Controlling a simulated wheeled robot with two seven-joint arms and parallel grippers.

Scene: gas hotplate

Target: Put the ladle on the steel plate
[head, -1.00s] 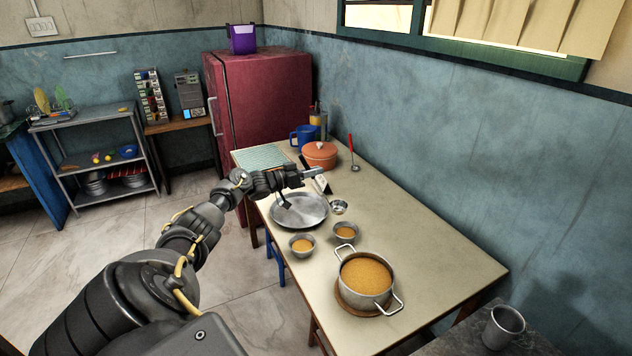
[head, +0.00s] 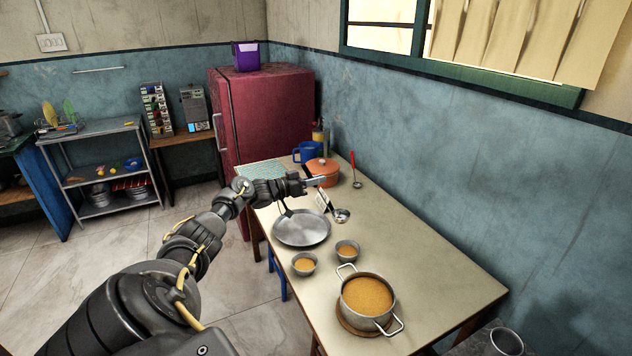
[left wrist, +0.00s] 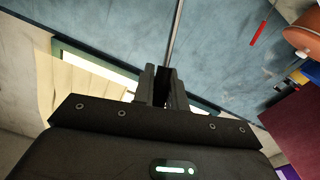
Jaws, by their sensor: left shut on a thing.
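My left gripper (head: 314,182) is above the far part of the table and shut on the handle of a steel ladle. The ladle's bowl (head: 342,216) hangs below it, to the right of the steel plate; its height above the table is hard to tell. In the left wrist view the thin grey handle (left wrist: 176,35) runs up from between the fingers (left wrist: 163,85). The round steel plate (head: 302,229) lies on the table, left of the ladle bowl. My right gripper is not in view.
Two small filled bowls (head: 347,250) and a large pot (head: 367,297) stand nearer on the table (head: 440,265). The table's right side is clear.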

